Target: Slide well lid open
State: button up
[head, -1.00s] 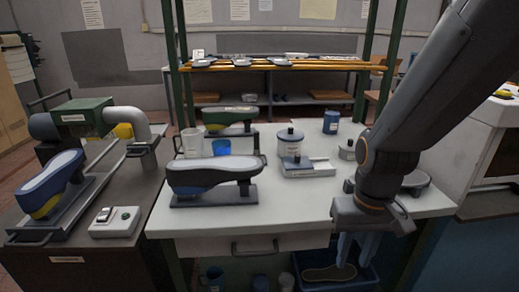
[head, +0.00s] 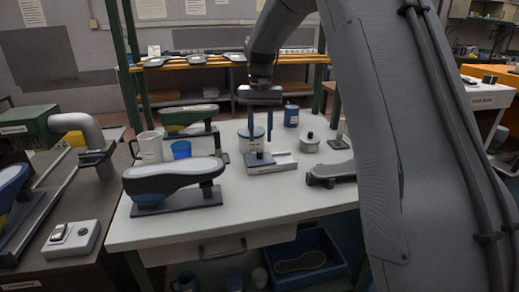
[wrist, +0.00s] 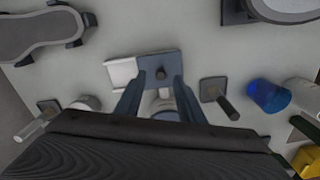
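A low pale well block (head: 286,162) sits on the white table, with a blue-grey lid (head: 257,164) over its left part in the head view. A small dark knob (wrist: 161,73) stands up from the lid (wrist: 150,62). The block's pale part (wrist: 121,72) is on the left in the wrist view. My gripper (head: 262,143) points down over the lid. In the wrist view my gripper (wrist: 159,84) is open, with one finger either side of the knob's line and gaps visible. I cannot tell whether the fingertips are down to the knob's height.
A lidded white pot (head: 247,142) stands behind the block. A blue cup (head: 181,149) and a shoe last on its stand (head: 172,182) are to the left. A small lidded pot (head: 310,143) and a grey stand (head: 330,174) are to the right. The table front is clear.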

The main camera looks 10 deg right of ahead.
aim_at(259, 151)
jog(key=shift+w+r, duration=0.2)
jog(key=shift+w, duration=0.4)
jog(key=shift+w+f, duration=0.1)
jog(key=shift+w, duration=0.05)
notch_tip(259, 151, down, 8)
jog(key=shift+r+p, duration=0.25)
jog(key=shift+p, duration=0.5)
grip_shut()
